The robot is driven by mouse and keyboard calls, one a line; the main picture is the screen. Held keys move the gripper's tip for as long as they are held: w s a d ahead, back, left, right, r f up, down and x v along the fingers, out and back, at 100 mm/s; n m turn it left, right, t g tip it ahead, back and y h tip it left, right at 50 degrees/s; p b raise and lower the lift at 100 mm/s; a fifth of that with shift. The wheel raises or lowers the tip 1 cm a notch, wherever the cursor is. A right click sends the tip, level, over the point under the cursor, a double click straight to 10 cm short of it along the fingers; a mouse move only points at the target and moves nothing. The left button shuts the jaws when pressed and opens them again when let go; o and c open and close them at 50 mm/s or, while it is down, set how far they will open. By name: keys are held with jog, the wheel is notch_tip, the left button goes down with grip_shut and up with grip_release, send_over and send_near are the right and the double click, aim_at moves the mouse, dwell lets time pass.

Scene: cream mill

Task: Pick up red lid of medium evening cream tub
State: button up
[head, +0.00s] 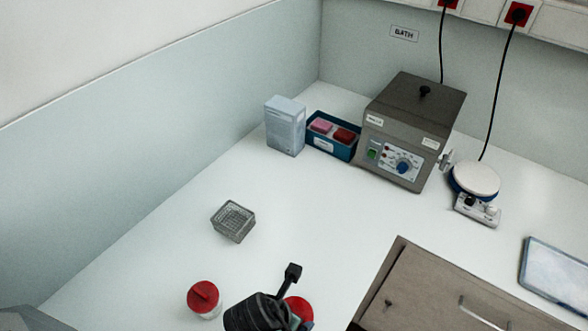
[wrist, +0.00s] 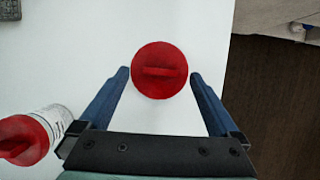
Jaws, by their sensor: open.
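A round red lid (wrist: 160,58) with a raised bar grip lies below my open gripper (wrist: 160,75) in the wrist view, between the two blue fingertips and apparently clear of both. Whatever is under this lid is hidden. In the head view the same red lid (head: 303,306) shows partly behind my wrist. A second tub, white with a red lid (wrist: 22,140), stands to the left in the wrist view. It also shows in the head view (head: 204,296). Its label is too small to read, so I cannot tell which tub is the medium evening cream one.
A grey wire basket (head: 233,222) stands on the white bench behind the tubs. Farther back are a pale box (head: 285,127), a blue bin (head: 331,150) with coloured items, a grey bath (head: 405,165) and a small scale-like device (head: 476,190). A brown drawer unit (head: 450,300) is right.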

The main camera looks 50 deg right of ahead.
jog(key=shift+x, duration=0.9)
